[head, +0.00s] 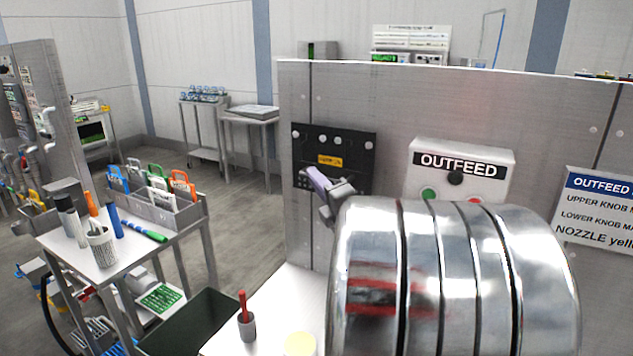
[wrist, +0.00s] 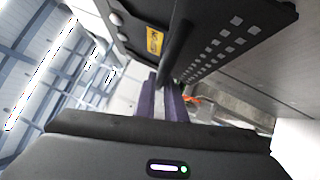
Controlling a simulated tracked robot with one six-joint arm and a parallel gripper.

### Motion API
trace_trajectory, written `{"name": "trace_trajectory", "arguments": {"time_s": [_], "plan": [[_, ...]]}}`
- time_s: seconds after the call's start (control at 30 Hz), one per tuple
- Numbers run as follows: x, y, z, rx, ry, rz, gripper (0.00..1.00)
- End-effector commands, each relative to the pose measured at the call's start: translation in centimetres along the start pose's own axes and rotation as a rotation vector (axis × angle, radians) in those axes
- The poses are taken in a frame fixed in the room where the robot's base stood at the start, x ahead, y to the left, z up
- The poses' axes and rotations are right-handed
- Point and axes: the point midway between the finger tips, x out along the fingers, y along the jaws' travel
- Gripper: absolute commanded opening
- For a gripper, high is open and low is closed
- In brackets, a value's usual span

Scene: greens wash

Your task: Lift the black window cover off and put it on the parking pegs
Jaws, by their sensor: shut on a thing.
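The black window cover (head: 350,150) is a flat dark plate with a yellow label, in front of or against the grey metal panel in the head view. In the wrist view the cover (wrist: 225,20) fills the top, with rows of pale square holes. My gripper (head: 316,181) has purple fingers at its lower left edge. In the wrist view my gripper (wrist: 162,98) is shut on the cover's black bar-like handle (wrist: 178,50). Several pale round spots show on the cover's upper part; I cannot tell whether they are pegs. Whether the cover touches the panel is unclear.
The metal panel (head: 460,105) carries an OUTFEED box (head: 462,190) and an instruction sign (head: 600,208) to the right. My shiny arm hides the lower right. A side table (head: 140,250) with tools and a dark open bin (head: 190,325) stand at left.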

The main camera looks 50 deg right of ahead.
Motion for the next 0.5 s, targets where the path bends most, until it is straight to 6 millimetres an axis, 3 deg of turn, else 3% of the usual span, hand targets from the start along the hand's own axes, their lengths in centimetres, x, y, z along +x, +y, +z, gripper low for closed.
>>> {"name": "trace_trajectory", "arguments": {"time_s": [0.5], "plan": [[0.60,-0.28,0.80,0.000,0.000,0.001,0.00]]}}
